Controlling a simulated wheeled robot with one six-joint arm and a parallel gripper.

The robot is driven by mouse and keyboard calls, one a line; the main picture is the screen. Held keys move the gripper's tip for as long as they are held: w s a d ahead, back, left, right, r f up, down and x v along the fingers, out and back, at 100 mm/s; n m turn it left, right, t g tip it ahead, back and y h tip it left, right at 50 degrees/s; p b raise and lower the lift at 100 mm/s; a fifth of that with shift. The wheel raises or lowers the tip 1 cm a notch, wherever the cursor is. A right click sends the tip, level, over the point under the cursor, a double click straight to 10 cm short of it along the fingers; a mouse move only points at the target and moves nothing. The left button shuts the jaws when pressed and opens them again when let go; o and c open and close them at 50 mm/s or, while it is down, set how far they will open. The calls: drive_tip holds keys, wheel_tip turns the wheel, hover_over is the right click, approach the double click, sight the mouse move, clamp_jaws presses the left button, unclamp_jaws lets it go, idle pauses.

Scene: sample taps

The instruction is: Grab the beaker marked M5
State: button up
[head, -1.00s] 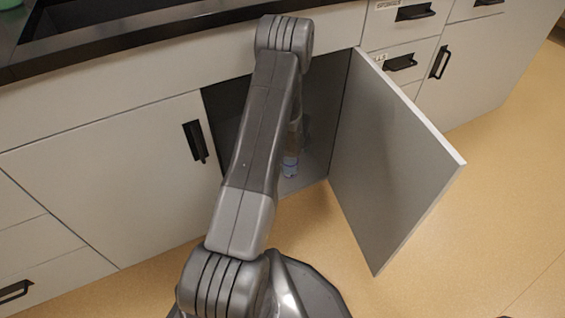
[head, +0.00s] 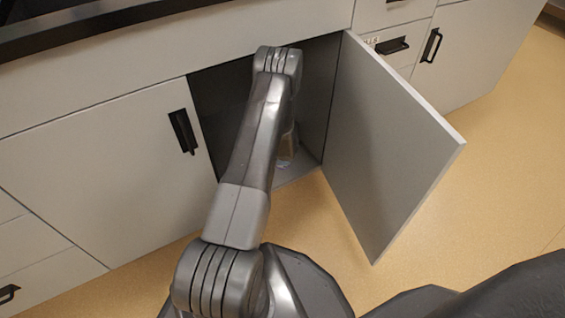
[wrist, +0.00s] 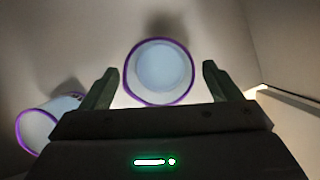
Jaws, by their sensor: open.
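In the wrist view a round beaker (wrist: 158,70) with a purple rim shows from above, between and just beyond the two fingertips of my gripper (wrist: 159,84). The gripper is open, with a finger on each side of it and no clear contact. A second purple-rimmed beaker (wrist: 42,122) is at the left, outside the left finger and partly hidden by it. Dark marks show on its side, too small to read. I cannot tell which beaker is marked M5. In the head view my arm hides most of the cupboard inside.
The open cupboard door (head: 390,150) stands to the right of my arm. A closed door (head: 100,170) with a black handle is at the left. The cupboard floor (head: 298,172) shows a little beside my arm. The floor in front of the open door is clear.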

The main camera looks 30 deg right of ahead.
drive_tip(key=shift+x, duration=1.05)
drive_tip(key=c, duration=1.1)
drive_tip(key=shift+r, duration=0.2)
